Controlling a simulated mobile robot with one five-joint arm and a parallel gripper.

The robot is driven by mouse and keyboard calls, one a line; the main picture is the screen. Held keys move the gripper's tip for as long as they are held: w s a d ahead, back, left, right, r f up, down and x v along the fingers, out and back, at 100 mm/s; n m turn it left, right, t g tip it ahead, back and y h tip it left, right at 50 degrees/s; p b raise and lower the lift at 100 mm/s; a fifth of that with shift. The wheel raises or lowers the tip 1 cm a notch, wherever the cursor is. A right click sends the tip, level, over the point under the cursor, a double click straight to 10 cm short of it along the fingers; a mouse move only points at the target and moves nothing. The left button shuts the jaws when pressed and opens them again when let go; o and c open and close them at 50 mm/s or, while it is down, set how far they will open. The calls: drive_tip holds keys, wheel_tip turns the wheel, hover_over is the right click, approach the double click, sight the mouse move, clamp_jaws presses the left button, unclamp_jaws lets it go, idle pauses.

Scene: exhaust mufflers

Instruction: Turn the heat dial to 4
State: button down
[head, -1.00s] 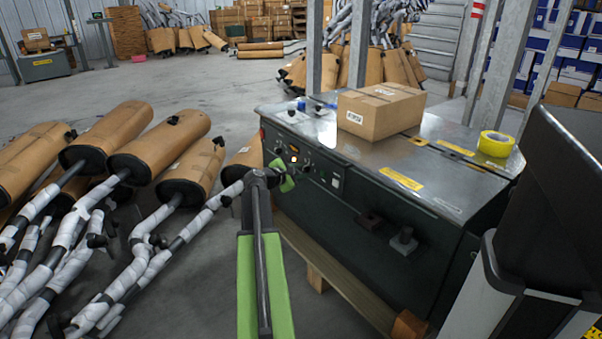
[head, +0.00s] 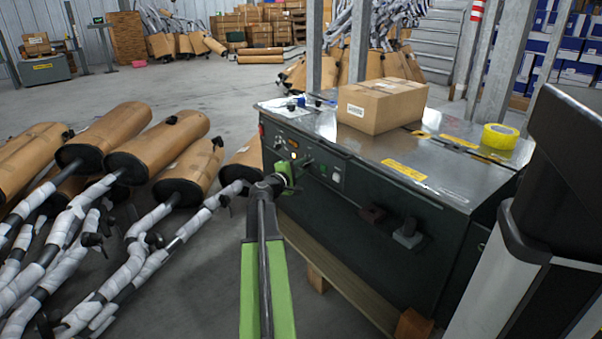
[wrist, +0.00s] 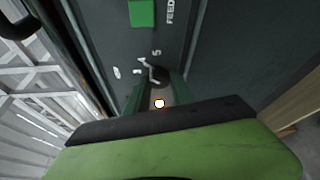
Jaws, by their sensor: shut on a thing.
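The dark machine (head: 370,215) stands right of centre in the head view, with its control panel (head: 325,170) at the left end of its front. My green gripper (head: 286,174) is at that panel. In the wrist view, my gripper (wrist: 158,90) has its two green fingers on either side of a small black dial (wrist: 158,75) and is shut on it. A white "5" shows just above the dial, with a curved white scale line at its left. The dial's pointer and its label cannot be made out; fingers hide its lower part.
A green square (wrist: 141,13) and the word "FEED" are farther up the panel. A cardboard box (head: 382,106) and yellow tape (head: 500,136) lie on the machine top. Wrapped mufflers (head: 155,140) fill the left floor. A dark screen-like unit (head: 565,185) stands at right.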

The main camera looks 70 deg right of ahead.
drive_tip(key=shift+w+m, duration=0.15)
drive_tip(key=shift+m, duration=0.15)
drive_tip(key=shift+h, duration=0.3)
drive_tip(key=c, duration=1.1)
unclamp_jaws()
drive_tip(key=w+a, duration=0.2)
drive_tip(key=a, duration=0.9)
drive_tip(key=shift+a+r, duration=0.35)
drive_tip(key=shift+a, duration=0.05)
